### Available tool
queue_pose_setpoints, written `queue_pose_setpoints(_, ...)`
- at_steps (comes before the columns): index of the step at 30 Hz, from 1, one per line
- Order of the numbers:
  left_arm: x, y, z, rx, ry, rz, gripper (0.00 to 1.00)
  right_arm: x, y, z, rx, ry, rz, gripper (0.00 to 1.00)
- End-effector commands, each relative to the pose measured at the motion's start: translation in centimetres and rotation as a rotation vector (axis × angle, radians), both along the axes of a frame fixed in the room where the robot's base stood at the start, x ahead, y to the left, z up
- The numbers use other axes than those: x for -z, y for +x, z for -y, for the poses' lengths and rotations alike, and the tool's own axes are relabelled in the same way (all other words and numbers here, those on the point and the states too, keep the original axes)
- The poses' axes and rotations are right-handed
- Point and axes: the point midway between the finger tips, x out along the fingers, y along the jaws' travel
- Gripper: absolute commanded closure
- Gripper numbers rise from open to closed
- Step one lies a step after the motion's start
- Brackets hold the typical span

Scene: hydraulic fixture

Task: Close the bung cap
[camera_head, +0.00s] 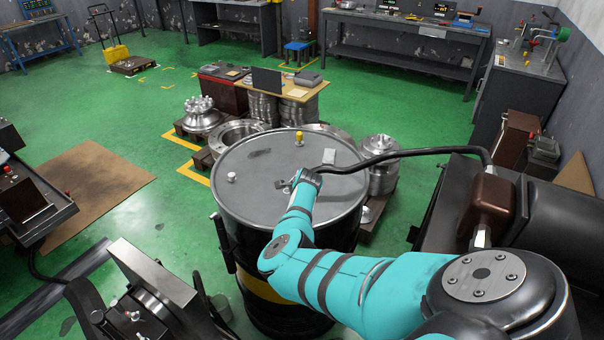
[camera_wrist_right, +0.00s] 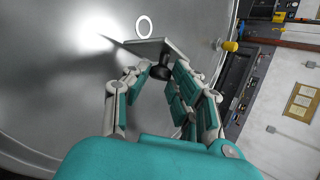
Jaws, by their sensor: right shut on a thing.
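A dark drum with a grey round lid (camera_head: 262,160) stands in the middle of the head view. My right gripper (camera_head: 306,178) is low over the lid's middle. In the right wrist view, the right gripper (camera_wrist_right: 163,86) is closed around a small dark round piece (camera_wrist_right: 160,71) beneath a flat grey plate (camera_wrist_right: 148,46). I cannot tell whether this piece is the bung cap. A white ring (camera_wrist_right: 144,27) shows just beyond the plate. A yellow cap (camera_head: 298,138) stands at the lid's far side, and also shows in the wrist view (camera_wrist_right: 230,46). My left gripper is out of view.
A black hose (camera_head: 420,152) runs from the machine at the right to the lid beside my right gripper. A small white knob (camera_head: 231,177) sits at the lid's left. Metal parts (camera_head: 202,115) on pallets stand behind the drum.

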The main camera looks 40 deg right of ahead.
Motion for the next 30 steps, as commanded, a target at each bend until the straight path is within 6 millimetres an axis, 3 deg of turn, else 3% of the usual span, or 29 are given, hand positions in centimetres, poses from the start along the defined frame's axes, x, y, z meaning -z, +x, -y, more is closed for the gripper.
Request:
queue_pose_setpoints(14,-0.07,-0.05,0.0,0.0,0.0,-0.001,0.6,-0.06,0.14,-0.07,0.0,-0.002,-0.009,1.0)
queue_pose_setpoints(15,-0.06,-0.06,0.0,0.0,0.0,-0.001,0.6,-0.06,0.14,-0.07,0.0,-0.002,-0.009,0.72)
queue_pose_setpoints(19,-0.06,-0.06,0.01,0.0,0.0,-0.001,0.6,-0.05,0.12,-0.06,0.0,-0.002,-0.01,0.55)
queue_pose_setpoints(30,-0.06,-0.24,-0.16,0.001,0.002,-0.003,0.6,-0.24,-0.12,-0.17,0.001,-0.003,-0.01,0.55)
